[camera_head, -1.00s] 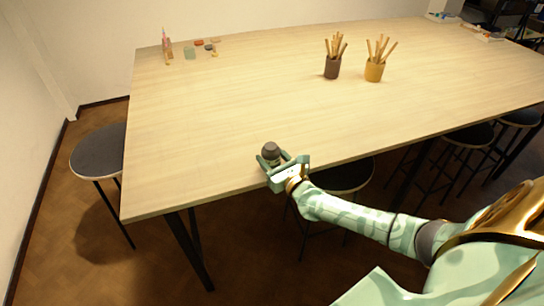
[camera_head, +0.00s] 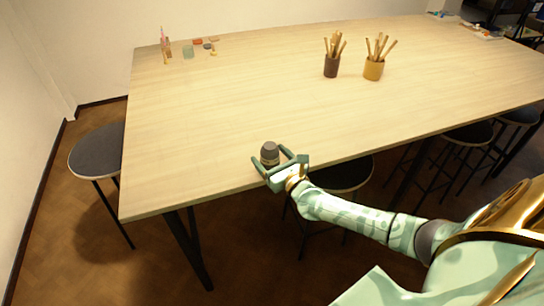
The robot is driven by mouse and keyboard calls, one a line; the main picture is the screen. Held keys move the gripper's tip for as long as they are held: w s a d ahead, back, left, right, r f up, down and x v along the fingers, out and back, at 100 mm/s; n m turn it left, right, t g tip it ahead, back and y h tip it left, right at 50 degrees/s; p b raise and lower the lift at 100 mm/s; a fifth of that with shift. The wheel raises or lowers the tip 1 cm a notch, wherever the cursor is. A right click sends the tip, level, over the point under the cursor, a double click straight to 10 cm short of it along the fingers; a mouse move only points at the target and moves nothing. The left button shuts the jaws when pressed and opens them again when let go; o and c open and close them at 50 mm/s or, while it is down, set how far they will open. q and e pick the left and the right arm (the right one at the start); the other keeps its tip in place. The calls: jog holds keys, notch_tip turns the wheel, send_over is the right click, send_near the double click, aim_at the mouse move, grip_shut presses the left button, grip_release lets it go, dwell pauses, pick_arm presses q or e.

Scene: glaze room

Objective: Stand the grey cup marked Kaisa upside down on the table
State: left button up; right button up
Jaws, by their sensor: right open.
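A small grey cup (camera_head: 269,152) with a lighter lower band stands on the wooden table (camera_head: 205,120) close to its front edge. Its narrower dark end faces up, so it looks upside down. Any name on it is too small to read. My right gripper (camera_head: 270,162) is at the cup, its two fingers spread apart on either side of it, open and with a gap to the cup. My left gripper is not in view.
A dark pot (camera_head: 331,67) and a yellow pot (camera_head: 373,70), both with wooden tools, stand farther back. Small items, including a greenish jar (camera_head: 188,52), lie at the far left corner. Stools (camera_head: 96,150) stand around the table. The middle of the table is clear.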

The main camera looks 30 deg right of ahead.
jog(key=s+p, duration=0.1)
jog(key=s, duration=1.5)
jog(key=shift+s, duration=0.15)
